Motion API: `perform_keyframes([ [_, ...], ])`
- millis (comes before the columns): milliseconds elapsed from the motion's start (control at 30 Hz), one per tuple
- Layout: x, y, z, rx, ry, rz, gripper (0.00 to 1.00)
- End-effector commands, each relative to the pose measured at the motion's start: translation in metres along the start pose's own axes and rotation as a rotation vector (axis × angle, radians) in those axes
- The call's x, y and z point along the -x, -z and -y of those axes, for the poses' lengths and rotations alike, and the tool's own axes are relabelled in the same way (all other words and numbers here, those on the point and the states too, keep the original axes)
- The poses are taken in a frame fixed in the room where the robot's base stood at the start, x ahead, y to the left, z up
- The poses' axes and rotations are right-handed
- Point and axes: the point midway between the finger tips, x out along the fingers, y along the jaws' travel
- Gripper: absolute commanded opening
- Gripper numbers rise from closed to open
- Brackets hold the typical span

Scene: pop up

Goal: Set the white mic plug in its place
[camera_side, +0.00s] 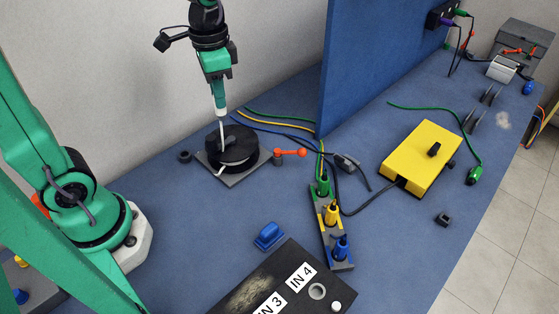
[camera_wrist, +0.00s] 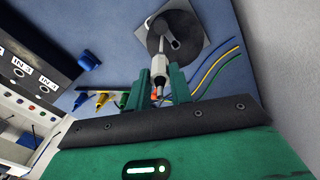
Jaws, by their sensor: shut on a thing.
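My gripper (camera_side: 220,108) points down above a black round drum (camera_side: 240,149) on a grey plate (camera_side: 246,178). It is shut on the white plug (camera_side: 221,113), whose thin pale shaft reaches down towards the drum's top. In the wrist view the plug (camera_wrist: 158,69) sits between the two green fingers (camera_wrist: 161,88), and its shaft overlaps the drum (camera_wrist: 172,38). I cannot tell whether the shaft tip touches the drum. A black box (camera_side: 268,284) labelled IN 3 and IN 4 lies at the front, with a round socket (camera_side: 317,291) beside IN 4.
A strip with green, yellow and blue plugs (camera_side: 331,222) stands right of centre. A blue block (camera_side: 269,236) lies near the black box. A yellow box (camera_side: 421,158) is farther right. A blue partition (camera_side: 372,60) rises behind. Loose cables and a red-handled lever (camera_side: 290,153) lie beside the drum.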

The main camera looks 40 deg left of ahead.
Motion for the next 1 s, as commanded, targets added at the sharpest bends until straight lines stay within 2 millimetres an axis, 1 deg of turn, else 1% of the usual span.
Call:
perform_keyframes([
  [33,0.0,-0.008,0.009,0.03,0.001,-0.002,0.0],
  [100,-0.001,-0.019,0.019,0.062,0.0,-0.001,0.0],
  [300,-0.003,-0.051,0.045,0.154,0.001,-0.002,0.0],
  [500,-0.005,-0.078,0.062,0.231,0.001,-0.001,0.0],
  [733,-0.007,-0.103,0.073,0.296,0.0,-0.001,0.0],
  [767,-0.011,-0.104,0.074,0.298,-0.001,0.001,0.0],
  [800,-0.019,-0.103,0.073,0.294,-0.003,0.004,0.0],
  [1000,-0.054,-0.102,0.073,0.292,-0.003,0.004,0.0],
])
